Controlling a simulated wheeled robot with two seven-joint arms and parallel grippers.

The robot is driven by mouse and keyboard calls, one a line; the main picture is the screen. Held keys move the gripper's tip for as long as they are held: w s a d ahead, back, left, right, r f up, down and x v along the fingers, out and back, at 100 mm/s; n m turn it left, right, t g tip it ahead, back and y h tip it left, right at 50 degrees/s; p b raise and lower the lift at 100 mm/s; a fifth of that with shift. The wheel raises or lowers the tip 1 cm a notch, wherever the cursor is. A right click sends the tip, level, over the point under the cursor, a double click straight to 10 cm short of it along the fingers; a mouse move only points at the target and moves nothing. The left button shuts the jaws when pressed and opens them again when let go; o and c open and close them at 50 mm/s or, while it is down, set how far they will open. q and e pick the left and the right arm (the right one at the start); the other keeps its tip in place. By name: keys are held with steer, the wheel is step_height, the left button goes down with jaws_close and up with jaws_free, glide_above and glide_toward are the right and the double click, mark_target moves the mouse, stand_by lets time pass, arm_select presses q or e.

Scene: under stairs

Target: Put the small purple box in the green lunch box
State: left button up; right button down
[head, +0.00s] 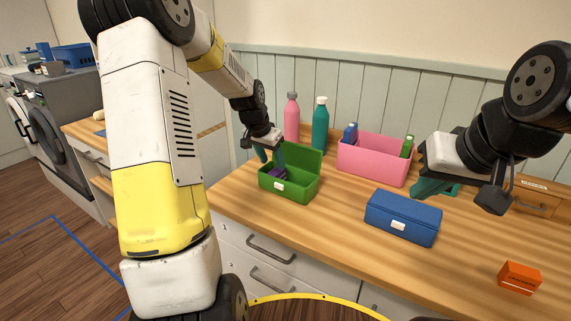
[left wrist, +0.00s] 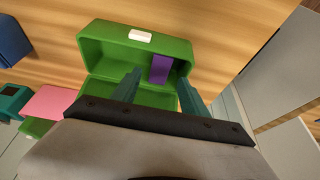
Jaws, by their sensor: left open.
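The green lunch box (head: 300,183) stands open on the wooden counter, its lid raised at the back; it also shows in the left wrist view (left wrist: 95,52). The small purple box (head: 276,171) is inside it, toward the front wall, and shows upright between my fingers in the left wrist view (left wrist: 160,67). My left gripper (head: 271,156) is open, its fingers reaching down over the lunch box; it also shows in the left wrist view (left wrist: 157,80). Whether the purple box touches the floor is hidden. My right gripper (head: 435,186) is above the counter at right, partly hidden by its wrist.
A closed blue lunch box (head: 402,218) is to the right. Behind it is a pink bin (head: 372,165) with small blue and green items. A pink bottle (head: 292,118) and a teal bottle (head: 320,125) stand by the wall. An orange box (head: 519,278) is at front right.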

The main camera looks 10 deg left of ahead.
arm_select(q)
steer(key=s+d+r+n, duration=0.1)
steer(key=s+d+r, duration=0.2)
steer(key=s+r, duration=1.15)
steer(key=s+d+n+t, duration=0.2)
steer(key=s, duration=1.4)
steer(key=shift+s+d+r+n, duration=0.15)
steer(key=shift+d+r+n, duration=0.2)
steer(key=shift+r+n, duration=0.1)
steer(key=shift+c, duration=0.2)
